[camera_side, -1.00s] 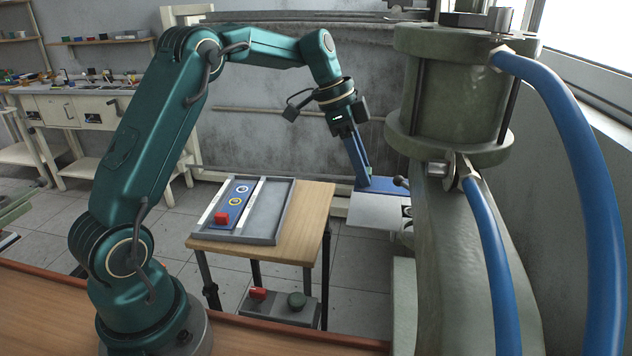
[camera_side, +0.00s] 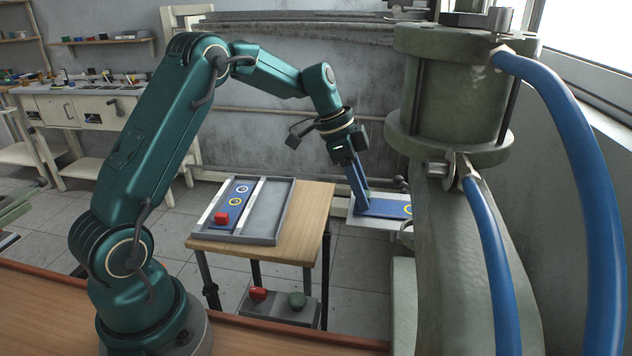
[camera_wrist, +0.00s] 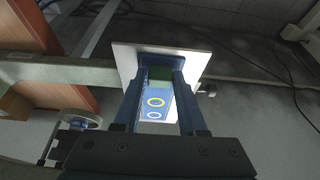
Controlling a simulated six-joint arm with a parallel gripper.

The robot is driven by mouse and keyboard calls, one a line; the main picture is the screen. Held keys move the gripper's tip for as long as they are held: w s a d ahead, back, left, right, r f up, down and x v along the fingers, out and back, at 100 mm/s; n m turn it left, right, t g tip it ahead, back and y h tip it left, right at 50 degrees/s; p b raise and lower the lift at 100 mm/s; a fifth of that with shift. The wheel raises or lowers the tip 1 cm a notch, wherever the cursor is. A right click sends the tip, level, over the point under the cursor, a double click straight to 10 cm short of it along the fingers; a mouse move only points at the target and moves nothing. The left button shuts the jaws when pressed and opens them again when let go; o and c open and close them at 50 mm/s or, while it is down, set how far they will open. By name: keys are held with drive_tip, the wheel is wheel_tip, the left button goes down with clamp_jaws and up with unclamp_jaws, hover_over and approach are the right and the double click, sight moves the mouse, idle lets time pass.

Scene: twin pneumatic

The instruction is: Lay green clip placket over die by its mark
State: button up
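The green clip placket (camera_wrist: 155,104) is a blue strip with a yellow ring and a white ring. Its green clip (camera_wrist: 160,74) shows between my gripper's fingers in the wrist view. My gripper (camera_wrist: 160,68) appears shut on that clip. In the side view the placket (camera_side: 385,208) lies flat over the pale die plate (camera_side: 352,219), below my gripper (camera_side: 362,202); I cannot tell whether it touches. The press hides the right end of the die plate. The die plate also shows around the placket in the wrist view (camera_wrist: 122,57).
A tray (camera_side: 268,212) on a small wooden table (camera_side: 312,222) holds a blue placket with a red clip (camera_side: 221,218) in its left compartment; the right compartment is empty. The press column (camera_side: 455,260) and blue hoses (camera_side: 490,260) stand close on the right.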

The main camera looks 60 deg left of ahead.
drive_tip(key=shift+o, duration=1.2)
drive_tip(key=v, duration=1.2)
drive_tip(key=s+d+r+n+y, duration=0.1)
drive_tip(key=s+d+r+n, duration=0.2)
drive_tip(key=s+d, duration=0.2)
drive_tip(key=s+d+f+n+t+y, duration=0.1)
drive_tip(key=s+d+f+n, duration=0.1)
drive_tip(key=s, duration=0.5)
drive_tip(key=s+d+f+n+t+y, duration=0.1)
drive_tip(key=s+d+f+n, duration=0.2)
drive_tip(key=s, duration=0.5)
wheel_tip(320, 180, down, 2)
drive_tip(key=shift+s+d+f+n, duration=0.15)
drive_tip(key=shift+d+n, duration=0.1)
drive_tip(key=shift+n, duration=0.25)
